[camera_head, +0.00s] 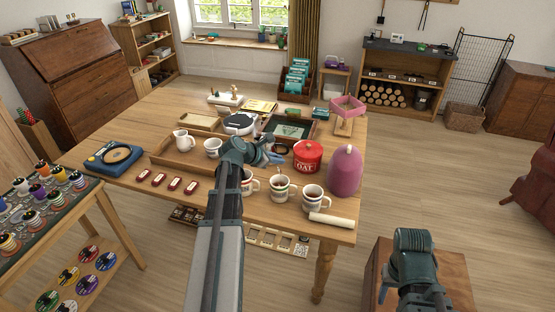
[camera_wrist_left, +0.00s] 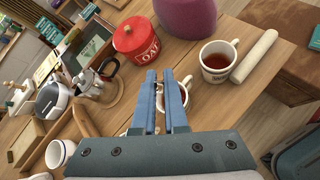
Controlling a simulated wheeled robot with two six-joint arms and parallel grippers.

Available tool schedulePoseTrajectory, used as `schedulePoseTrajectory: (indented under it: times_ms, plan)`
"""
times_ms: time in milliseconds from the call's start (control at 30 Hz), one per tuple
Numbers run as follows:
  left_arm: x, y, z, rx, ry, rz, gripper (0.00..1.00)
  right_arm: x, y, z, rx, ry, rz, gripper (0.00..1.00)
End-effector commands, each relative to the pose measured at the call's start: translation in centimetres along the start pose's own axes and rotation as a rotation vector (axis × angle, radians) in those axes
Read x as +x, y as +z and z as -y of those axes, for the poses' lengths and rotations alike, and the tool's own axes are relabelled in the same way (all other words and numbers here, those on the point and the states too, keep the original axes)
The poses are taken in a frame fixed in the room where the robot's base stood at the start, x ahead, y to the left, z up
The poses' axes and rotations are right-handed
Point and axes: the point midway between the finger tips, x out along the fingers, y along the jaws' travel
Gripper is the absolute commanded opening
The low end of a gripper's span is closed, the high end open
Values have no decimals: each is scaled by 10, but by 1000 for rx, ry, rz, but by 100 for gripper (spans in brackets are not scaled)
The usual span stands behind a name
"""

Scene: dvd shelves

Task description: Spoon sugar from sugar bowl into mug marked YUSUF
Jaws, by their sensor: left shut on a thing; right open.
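My left gripper (camera_head: 270,157) is over the table behind the row of mugs. Its blue fingers (camera_wrist_left: 160,75) are close together on something I cannot make out. Three white banded mugs stand along the front: a left mug (camera_head: 248,186), a middle mug (camera_head: 281,190) and a right mug (camera_head: 313,199). The right mug (camera_wrist_left: 216,66) and the middle mug, partly behind the fingers, hold brown liquid in the wrist view. No name is readable on them. A white blue-banded vessel (camera_head: 212,147), possibly the sugar bowl, stands on the wooden tray (camera_head: 176,156). My right gripper is not visible.
A red OAT canister (camera_head: 308,157) and purple cosy-like object (camera_head: 345,171) stand behind the mugs. A white roll (camera_head: 332,220) lies at the front right. A white jug (camera_head: 183,141) stands left. A moka pot (camera_wrist_left: 90,82) is behind the gripper.

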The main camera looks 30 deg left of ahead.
Motion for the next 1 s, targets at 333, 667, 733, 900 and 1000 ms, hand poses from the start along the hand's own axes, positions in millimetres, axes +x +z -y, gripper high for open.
schedulePoseTrajectory:
  times_ms: [333,667,733,900,1000]
  plan:
    - [23,-29,10,0,0,0,0,39,-2,4,0,0,0,50]
    - [42,-53,19,0,0,0,0,70,-4,7,0,0,0,50]
    - [45,-57,20,0,0,0,0,75,-4,7,0,0,0,50]
    - [50,-62,22,0,0,0,0,82,-5,8,0,0,0,50]
    - [50,-63,22,0,0,0,0,83,-5,8,0,0,0,50]
